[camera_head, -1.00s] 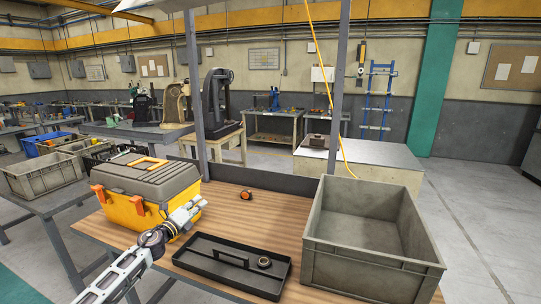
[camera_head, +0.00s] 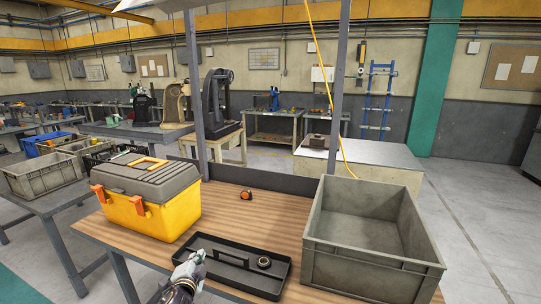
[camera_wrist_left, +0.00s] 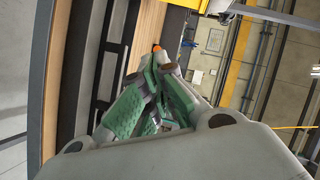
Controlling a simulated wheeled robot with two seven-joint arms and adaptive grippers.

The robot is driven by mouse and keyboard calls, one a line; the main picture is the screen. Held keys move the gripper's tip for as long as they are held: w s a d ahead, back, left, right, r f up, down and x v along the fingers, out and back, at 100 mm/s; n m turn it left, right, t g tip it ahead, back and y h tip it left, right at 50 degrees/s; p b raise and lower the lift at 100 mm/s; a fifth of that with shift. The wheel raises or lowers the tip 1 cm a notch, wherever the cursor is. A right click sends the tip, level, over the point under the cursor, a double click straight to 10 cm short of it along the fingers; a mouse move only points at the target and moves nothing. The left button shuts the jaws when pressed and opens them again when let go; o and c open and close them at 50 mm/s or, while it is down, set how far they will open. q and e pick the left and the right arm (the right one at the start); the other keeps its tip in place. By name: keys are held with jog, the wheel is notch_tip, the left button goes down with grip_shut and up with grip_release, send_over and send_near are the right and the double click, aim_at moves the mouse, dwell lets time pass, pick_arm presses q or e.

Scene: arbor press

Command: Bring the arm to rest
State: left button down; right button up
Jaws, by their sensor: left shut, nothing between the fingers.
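My left gripper (camera_head: 196,258) is low in the head view, at the left front corner of the black tray (camera_head: 226,270). It is shut and empty. In the left wrist view its green-padded fingers (camera_wrist_left: 153,105) are together with nothing between them. I cannot tell whether it touches the tray. My right gripper is not in view.
The tray holds a dark ring (camera_head: 263,262). A yellow toolbox (camera_head: 165,213) stands at the left of the wooden table (camera_head: 262,213), and a grey crate (camera_head: 360,260) at the right. A small orange-and-black item (camera_head: 246,194) lies toward the back.

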pick_arm(q)
jog(key=s+d+f+n+g+h, duration=0.1)
jog(key=s+f+n+g, duration=0.25)
jog(key=s, duration=0.75)
jog(key=s+d+f+n+g, duration=0.1)
jog(key=s+f+n+g, duration=0.25)
jog(key=s, duration=0.75)
jog(key=s+d+f+n+g+h, duration=0.1)
jog(key=s+f+n+g, duration=0.3)
jog(key=s, duration=0.7)
notch_tip(320, 180, down, 34)
jog(key=s+f+m+g+b, duration=0.1)
jog(key=s+g+b, duration=0.1)
jog(key=s, duration=0.1)
jog(key=s+a+f+b, duration=0.1)
jog(key=s+a+f, duration=0.1)
jog(key=s+f, duration=0.8)
jog(key=s+a+f+g+b, duration=0.1)
jog(key=s+a+f, duration=0.1)
jog(key=s+f, duration=0.8)
jog(key=shift+s+a+f, duration=0.15)
jog(key=shift+s+f, duration=0.15)
jog(key=shift+s, duration=0.6)
